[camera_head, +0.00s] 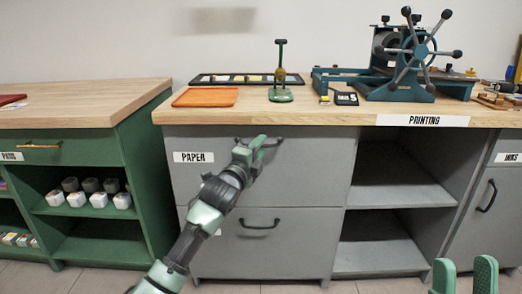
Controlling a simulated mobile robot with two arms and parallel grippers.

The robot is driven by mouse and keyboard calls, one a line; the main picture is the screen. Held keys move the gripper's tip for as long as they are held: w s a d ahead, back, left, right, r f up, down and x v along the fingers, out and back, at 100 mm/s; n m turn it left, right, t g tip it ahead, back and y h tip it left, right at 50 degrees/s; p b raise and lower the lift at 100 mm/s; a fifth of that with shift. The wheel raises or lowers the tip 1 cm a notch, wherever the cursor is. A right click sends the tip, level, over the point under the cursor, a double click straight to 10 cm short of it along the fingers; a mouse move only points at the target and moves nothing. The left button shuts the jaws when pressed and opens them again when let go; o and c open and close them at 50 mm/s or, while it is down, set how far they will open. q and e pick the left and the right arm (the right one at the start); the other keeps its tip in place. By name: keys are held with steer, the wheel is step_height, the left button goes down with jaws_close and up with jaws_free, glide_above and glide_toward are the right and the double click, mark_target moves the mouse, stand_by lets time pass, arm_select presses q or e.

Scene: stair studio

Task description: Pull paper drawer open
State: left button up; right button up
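The paper drawer (315,175) is the upper grey drawer under the wooden counter. A white label reading PAPER (193,157) is at its left. Its front looks flush with the cabinet. My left gripper (257,149) is at the drawer's dark handle (274,143) and covers its left part. Whether its fingers are closed around the handle is too small to tell. My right gripper (464,277) shows at the bottom right with its two green fingertips apart, empty and away from the drawer.
A second drawer (230,255) with a dark handle is below. Open shelves (395,187) are to the right, under the PRINTING label (436,120). A green cabinet (145,185) stands at the left. An orange tray (206,97) and a teal press (400,88) are on the counter.

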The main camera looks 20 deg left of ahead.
arm_select(q)
steer(key=shift+w+d, duration=0.1)
steer(key=shift+w, duration=0.35)
jaws_close()
stand_by(1.2)
